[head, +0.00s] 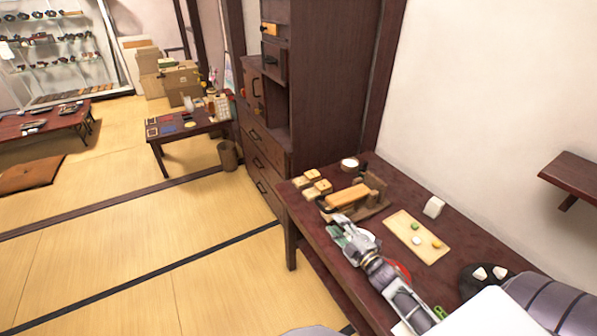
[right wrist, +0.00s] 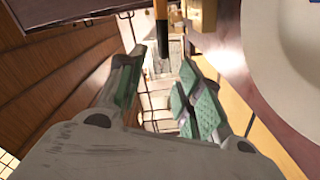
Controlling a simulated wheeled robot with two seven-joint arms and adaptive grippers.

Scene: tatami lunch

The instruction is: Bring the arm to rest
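My right arm comes in from the lower right in the head view and reaches over the dark red table (head: 325,250). My right gripper (head: 343,222) is above the table's near left part, just in front of a wooden stand with a light wooden block (head: 347,197). In the right wrist view its two green-padded fingers (right wrist: 160,85) are spread apart with nothing held between them. A dark-tipped wooden handle (right wrist: 161,30) shows beyond the fingertips.
A light board (head: 420,240) with small coloured pieces, a white block (head: 433,206), small wooden boxes (head: 312,185) and a round cup (head: 349,164) stand on the table. A dark cabinet (head: 265,150) stands behind it. Open tatami floor (head: 130,260) lies left.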

